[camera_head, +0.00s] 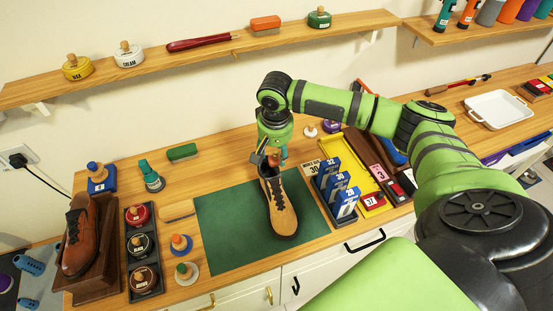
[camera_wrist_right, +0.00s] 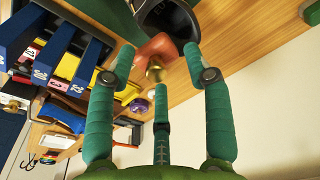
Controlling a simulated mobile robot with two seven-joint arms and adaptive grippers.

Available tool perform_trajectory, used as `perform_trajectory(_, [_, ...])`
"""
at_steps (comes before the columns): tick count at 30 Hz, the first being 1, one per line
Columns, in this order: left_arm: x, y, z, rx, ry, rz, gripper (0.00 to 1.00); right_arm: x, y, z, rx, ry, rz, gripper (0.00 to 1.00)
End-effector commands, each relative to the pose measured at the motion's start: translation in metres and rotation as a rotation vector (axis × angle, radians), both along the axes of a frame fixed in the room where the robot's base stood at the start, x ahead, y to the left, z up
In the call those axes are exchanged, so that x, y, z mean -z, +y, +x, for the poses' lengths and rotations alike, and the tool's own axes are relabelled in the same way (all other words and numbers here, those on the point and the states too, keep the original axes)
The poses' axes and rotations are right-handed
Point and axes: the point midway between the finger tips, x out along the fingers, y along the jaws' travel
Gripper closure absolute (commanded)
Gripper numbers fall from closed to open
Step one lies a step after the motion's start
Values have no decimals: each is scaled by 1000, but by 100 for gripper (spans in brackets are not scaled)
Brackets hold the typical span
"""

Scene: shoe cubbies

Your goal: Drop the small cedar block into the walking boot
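The tan walking boot (camera_head: 281,205) with dark laces stands on the green mat, toe toward me. Its dark collar shows at the top of the right wrist view (camera_wrist_right: 168,14). My right gripper (camera_head: 272,148) is just above and behind the collar, pointing down. In the wrist view its fingers (camera_wrist_right: 158,62) are spread. A reddish-orange wooden piece (camera_wrist_right: 154,47) with a brass knob shows between and beyond the fingertips, beside the collar; it may be the cedar block. A gap shows at the right finger. The same orange colour shows by the fingers in the head view. My left gripper is out of view.
Blue numbered stands (camera_head: 335,190) and a yellow tray (camera_head: 352,165) are close to the right of the mat (camera_head: 222,225). Polish tins, brushes and a brown shoe (camera_head: 79,240) on a wooden stand are to the left. A wall shelf (camera_head: 200,52) runs behind.

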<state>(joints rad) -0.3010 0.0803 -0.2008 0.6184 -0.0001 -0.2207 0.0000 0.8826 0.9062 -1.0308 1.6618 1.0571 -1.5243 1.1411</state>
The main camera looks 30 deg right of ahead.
Motion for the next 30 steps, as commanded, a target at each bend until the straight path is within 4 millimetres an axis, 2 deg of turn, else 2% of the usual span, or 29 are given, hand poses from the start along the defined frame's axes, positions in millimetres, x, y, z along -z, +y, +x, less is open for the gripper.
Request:
perform_trajectory(9, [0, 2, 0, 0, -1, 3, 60, 0, 0, 0, 0, 0, 0, 36])
perform_trajectory(13, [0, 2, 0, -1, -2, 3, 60, -9, 0, 0, 0, -1, 0, 36])
perform_trajectory(17, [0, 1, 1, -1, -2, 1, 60, -30, 2, -2, -1, -4, 1, 36])
perform_trajectory(24, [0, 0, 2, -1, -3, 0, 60, -82, 5, -7, -1, -5, 1, 36])
perform_trajectory(30, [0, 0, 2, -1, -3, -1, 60, -110, 7, -11, 0, -2, 1, 36])
